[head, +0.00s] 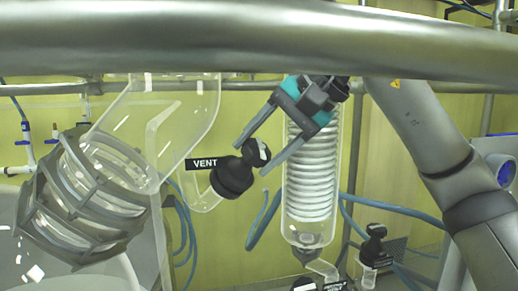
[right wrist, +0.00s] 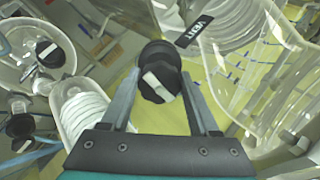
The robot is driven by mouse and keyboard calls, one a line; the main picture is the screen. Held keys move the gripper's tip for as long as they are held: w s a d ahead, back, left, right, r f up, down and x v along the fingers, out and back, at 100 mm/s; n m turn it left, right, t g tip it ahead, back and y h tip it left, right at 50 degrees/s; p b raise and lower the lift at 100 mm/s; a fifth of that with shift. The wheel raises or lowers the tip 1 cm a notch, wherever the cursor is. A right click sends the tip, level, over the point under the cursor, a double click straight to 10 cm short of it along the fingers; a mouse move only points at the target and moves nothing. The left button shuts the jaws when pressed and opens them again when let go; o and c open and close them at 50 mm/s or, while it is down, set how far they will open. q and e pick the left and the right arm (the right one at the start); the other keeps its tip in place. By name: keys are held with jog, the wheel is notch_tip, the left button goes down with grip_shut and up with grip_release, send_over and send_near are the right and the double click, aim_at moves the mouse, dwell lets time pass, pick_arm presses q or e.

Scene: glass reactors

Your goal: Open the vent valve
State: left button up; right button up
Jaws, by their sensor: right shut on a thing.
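The vent valve has a black knob (head: 256,152) on a black body (head: 232,178), beside a black label reading VENT (head: 202,163). My right gripper (head: 252,160) reaches down from the upper right and is shut on the knob, one finger on each side. In the right wrist view the knob (right wrist: 160,82), with a white bar across its face, sits between the fingertips (right wrist: 161,78). The VENT label (right wrist: 194,31) is just beyond it. The bar's angle is not clear in the head view. My left gripper is not in view.
A glass coil condenser (head: 312,180) hangs right of the valve, behind my right gripper. A caged glass vessel (head: 90,195) is at left. A thick metal rail (head: 200,40) crosses the top. Another black valve (head: 374,245) is at lower right. Blue hoses hang behind.

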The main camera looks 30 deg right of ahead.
jog(key=n, duration=0.6)
jog(key=shift+n, duration=0.3)
jog(key=n, duration=0.6)
jog(key=shift+d, duration=0.15)
jog(key=shift+f, duration=0.1)
jog(key=o, duration=1.4)
jog(key=v, duration=1.5)
jog(key=shift+s, duration=0.1)
